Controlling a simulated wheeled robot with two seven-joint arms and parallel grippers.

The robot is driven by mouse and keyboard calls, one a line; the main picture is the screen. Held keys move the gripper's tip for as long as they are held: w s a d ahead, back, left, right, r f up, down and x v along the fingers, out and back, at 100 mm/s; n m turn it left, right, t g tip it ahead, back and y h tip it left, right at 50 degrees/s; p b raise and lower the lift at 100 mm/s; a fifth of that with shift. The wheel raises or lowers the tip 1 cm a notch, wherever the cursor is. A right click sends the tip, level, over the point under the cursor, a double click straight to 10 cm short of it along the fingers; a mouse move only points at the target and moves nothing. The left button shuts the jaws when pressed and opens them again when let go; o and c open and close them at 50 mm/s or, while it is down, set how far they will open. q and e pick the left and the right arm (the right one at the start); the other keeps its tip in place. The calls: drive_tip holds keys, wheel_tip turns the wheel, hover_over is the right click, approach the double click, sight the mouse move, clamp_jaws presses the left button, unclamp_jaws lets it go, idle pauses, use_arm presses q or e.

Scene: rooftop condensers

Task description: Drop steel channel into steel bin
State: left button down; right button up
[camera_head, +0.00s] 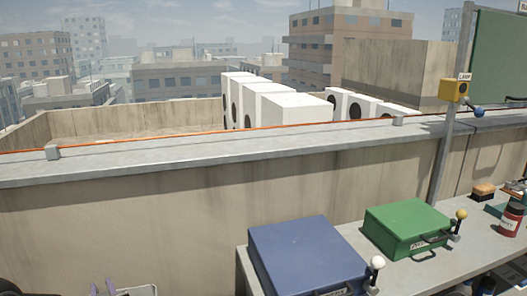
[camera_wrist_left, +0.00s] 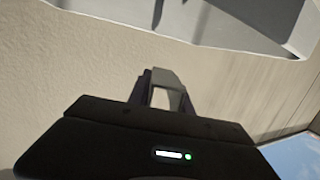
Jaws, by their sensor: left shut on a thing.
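In the left wrist view the left gripper (camera_wrist_left: 160,97) is shut on a small grey metal piece, seemingly the steel channel (camera_wrist_left: 168,76), which stands up between the fingers in front of a beige wall. Most of the channel is hidden by the gripper body. My right gripper is out of view.
A concrete parapet (camera_head: 230,200) runs across behind the gripper. A grey bench (camera_head: 365,249) at the right bears a blue case (camera_head: 305,255), a green case (camera_head: 407,228) and a red bottle (camera_head: 511,220). White condensers (camera_head: 290,108) stand beyond the parapet.

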use_arm(q)
drive_tip(key=c, duration=1.1)
unclamp_jaws()
drive_tip(key=shift+s, duration=0.1)
drive_tip(key=v, duration=0.7)
drive_tip(key=shift+s+d, duration=0.2)
drive_tip(key=shift+d, duration=0.05)
